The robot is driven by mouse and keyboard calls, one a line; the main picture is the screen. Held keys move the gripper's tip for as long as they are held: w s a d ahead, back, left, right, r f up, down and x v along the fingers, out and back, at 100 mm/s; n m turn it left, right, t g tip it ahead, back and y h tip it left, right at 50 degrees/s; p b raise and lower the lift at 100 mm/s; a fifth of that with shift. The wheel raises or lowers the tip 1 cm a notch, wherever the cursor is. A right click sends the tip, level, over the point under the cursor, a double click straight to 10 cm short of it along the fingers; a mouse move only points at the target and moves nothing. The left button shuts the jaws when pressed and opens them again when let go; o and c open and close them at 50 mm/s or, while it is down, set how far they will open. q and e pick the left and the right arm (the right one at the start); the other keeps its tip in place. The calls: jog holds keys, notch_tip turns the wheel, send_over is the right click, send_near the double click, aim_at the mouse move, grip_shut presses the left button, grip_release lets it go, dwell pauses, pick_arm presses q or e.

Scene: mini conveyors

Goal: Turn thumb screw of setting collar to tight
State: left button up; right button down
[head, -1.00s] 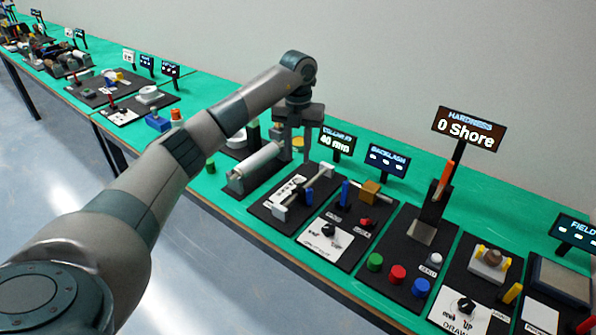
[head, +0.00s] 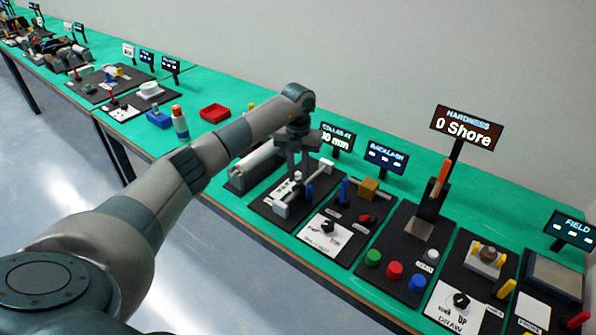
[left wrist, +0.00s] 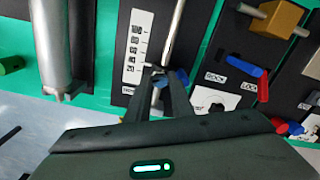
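The setting collar device is a black panel (head: 270,208) with a white scale card (left wrist: 136,50) and a metal rod (head: 322,172) held in light end blocks. My left gripper (head: 298,180) points down over the rod. In the left wrist view its two fingers (left wrist: 160,80) stand apart on either side of a small grey and dark part on the rod, apparently the collar. A blue piece (head: 309,193), perhaps the thumb screw, shows beside the fingers. The fingers hide much of the collar; contact cannot be told. My right gripper is not in view.
A grey roller (head: 258,163) lies close on the left. The backlash panel, with a blue lever (head: 343,190) and a tan block (head: 369,188), is close on the right. The collar display (head: 337,139) is partly covered by my gripper. A hardness tester (head: 430,200) stands further right.

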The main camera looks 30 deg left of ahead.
pick_arm(q)
grip_shut()
